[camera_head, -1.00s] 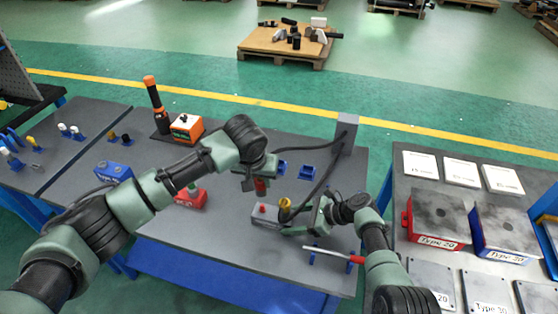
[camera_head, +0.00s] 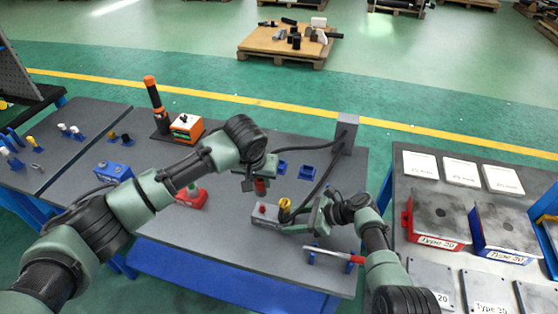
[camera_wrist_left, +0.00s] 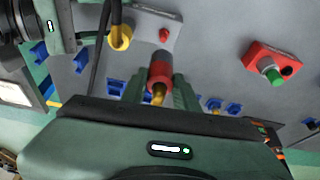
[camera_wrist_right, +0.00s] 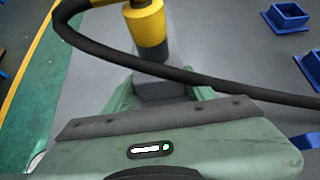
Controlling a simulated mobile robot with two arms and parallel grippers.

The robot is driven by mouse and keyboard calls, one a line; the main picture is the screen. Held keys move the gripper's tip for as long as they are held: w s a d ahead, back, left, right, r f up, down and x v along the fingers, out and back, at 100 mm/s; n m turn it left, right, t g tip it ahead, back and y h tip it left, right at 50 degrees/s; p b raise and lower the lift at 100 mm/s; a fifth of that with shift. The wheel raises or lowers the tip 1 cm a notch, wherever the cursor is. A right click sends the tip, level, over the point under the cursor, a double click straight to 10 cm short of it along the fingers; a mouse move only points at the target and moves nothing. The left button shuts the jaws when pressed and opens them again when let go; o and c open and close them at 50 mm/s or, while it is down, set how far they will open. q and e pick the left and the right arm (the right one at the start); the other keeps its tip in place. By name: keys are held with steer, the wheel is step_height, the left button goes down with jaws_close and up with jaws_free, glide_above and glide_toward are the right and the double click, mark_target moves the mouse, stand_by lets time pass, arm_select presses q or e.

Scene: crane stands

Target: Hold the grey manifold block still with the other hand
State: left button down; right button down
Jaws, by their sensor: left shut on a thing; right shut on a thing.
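The grey manifold block (camera_head: 259,219) lies on the dark grey table and has a red port (camera_wrist_left: 164,36) and a yellow fitting (camera_head: 284,204) with a black hose. My right gripper (camera_head: 290,222) is shut on the block's end by the yellow fitting; the right wrist view shows grey block (camera_wrist_right: 155,88) between its fingers. My left gripper (camera_head: 260,183) is shut on a red cylindrical fitting (camera_wrist_left: 160,68) with a brass-coloured end. It is held above and apart from the block, near the red port. The fingertips of the right gripper are partly hidden.
Black hoses run from a grey post (camera_head: 347,135) past my right gripper. A red box with a green button (camera_head: 190,198), blue holders (camera_head: 308,172) and a red-handled tool (camera_head: 335,254) on a stand are nearby. A side table with Type 20 and Type 30 boxes stands at right.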

mark_target(261, 194)
arm_select(q)
steer(key=shift+d+r+n+y, duration=0.2)
steer(key=shift+r+n+y, duration=0.15)
steer(key=shift+n, duration=1.15)
steer(key=shift+a+f, duration=0.1)
steer(key=shift+f, duration=2.6)
steer(key=shift+f, duration=1.55)
steer(key=c, duration=1)
jaws_free()
steer(key=shift+r, duration=0.1)
steer(key=shift+v, duration=2.45)
